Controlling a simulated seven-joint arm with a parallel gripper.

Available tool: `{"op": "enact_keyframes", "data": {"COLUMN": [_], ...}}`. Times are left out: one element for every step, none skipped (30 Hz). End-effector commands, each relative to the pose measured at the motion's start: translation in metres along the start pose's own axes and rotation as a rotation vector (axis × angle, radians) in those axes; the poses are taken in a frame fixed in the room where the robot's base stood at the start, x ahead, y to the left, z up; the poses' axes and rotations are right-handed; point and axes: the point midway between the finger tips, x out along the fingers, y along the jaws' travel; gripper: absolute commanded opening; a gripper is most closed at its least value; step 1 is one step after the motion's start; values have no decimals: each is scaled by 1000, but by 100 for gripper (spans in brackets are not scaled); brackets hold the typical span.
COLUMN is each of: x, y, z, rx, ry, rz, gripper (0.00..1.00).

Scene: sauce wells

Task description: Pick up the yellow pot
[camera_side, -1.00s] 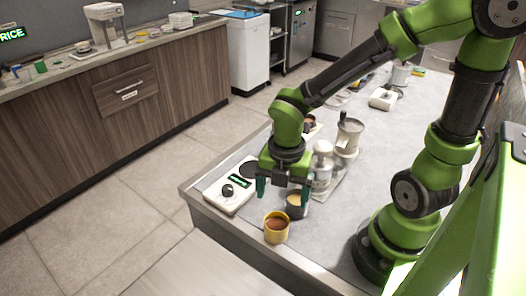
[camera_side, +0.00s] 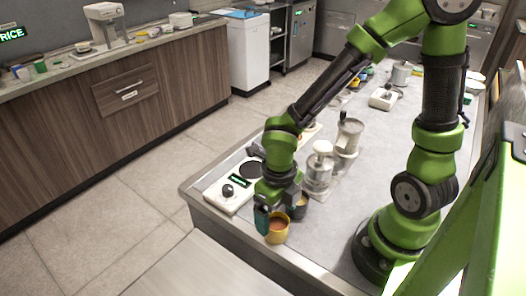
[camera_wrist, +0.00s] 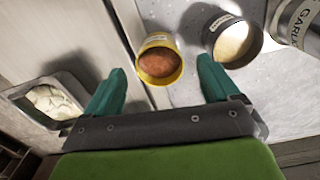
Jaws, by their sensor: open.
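The yellow pot (camera_side: 278,231) stands upright near the counter's front edge, filled with an orange-brown sauce. In the wrist view the yellow pot (camera_wrist: 160,60) lies beyond and between my fingertips. My gripper (camera_side: 270,213) is open and empty, just above and to the left of the pot in the side view and partly covering it. In the wrist view my gripper (camera_wrist: 161,75) has its two teal fingers spread apart, the pot's rim in the gap. I cannot tell whether a finger touches the pot.
A dark pot of pale sauce (camera_wrist: 234,40) stands close beside the yellow pot. A labelled container (camera_wrist: 300,22) is at the right. A white scale (camera_side: 228,194) and glass-and-metal dispensers (camera_side: 319,168) stand behind. A metal tray of pale food (camera_wrist: 45,102) lies at left.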

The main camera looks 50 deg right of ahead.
Motion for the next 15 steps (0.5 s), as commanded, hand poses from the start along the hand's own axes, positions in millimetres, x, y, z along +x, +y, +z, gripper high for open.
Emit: {"op": "enact_keyframes", "data": {"x": [8, 13, 18, 22, 25, 29, 32, 34, 36, 38, 38, 39, 39, 39, 38], "y": [1, 1, 1, 1, 1, 1, 1, 1, 1, 1, 1, 1, 1, 1, 0], "z": [-2, -3, -3, -2, -2, -2, -2, -2, -1, -2, -1, -1, -1, -1, -1], "rx": [-6, -7, -6, -6, -6, -4, -4, -3, -2, -3, -2, 0, 0, 1, 1], "ry": [8, 9, 10, 8, 7, 6, 6, 5, 4, 4, 3, 3, 3, 2, 2], "rz": [2, 2, 2, 2, 1, 1, 1, 1, 1, 2, 2, 2, 1, 1, 1], "gripper": [89, 89, 89, 89, 89, 89, 89, 89, 89, 89, 89, 89, 89, 89, 89]}}
